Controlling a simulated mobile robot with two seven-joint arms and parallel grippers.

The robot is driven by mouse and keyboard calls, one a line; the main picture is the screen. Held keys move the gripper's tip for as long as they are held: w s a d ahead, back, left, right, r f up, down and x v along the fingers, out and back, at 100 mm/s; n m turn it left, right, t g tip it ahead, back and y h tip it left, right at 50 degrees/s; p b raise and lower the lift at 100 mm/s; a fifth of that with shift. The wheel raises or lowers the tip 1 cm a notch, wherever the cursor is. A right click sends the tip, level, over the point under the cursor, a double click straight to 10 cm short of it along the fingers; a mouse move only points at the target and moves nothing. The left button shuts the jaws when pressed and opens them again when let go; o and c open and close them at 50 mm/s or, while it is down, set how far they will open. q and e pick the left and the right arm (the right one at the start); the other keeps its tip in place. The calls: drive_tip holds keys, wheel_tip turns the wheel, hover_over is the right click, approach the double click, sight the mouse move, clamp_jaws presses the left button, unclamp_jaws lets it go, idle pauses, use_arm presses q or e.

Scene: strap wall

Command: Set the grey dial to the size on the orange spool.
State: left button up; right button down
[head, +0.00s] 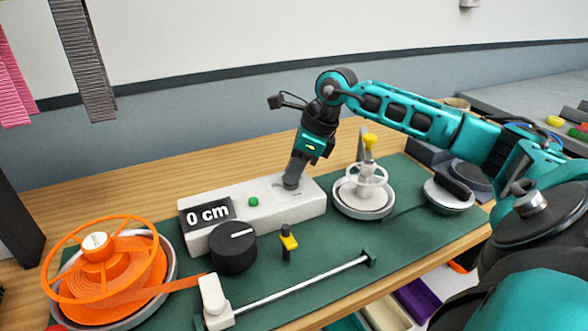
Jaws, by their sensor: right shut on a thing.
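The dark grey dial (233,247) with a white pointer line sits on the front of a white box (305,203). The pointer lies roughly sideways, toward the right. The box's display (207,215) reads "0 cm". The orange spool (105,274) stands at the left, with a small pale label (95,241) on its hub, too small to read. My right gripper (291,184) points down at the top right of the white box, shut on a small part there that its fingers mostly hide. It is apart from the dial. My left gripper is not in view.
A green button (253,201) is on the box. A yellow-topped peg (288,242) and a white rod (300,284) are in front. A white handwheel (365,187) stands right of the box. Grey (84,60) and pink straps (14,85) hang at the left.

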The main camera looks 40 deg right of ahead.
drive_tip(key=shift+n, duration=0.4)
drive_tip(key=c, duration=1.2)
unclamp_jaws()
drive_tip(key=shift+o, duration=0.2)
drive_tip(key=v, duration=1.3)
drive_tip(key=shift+w+p, duration=0.2)
drive_tip(key=shift+p, duration=0.2)
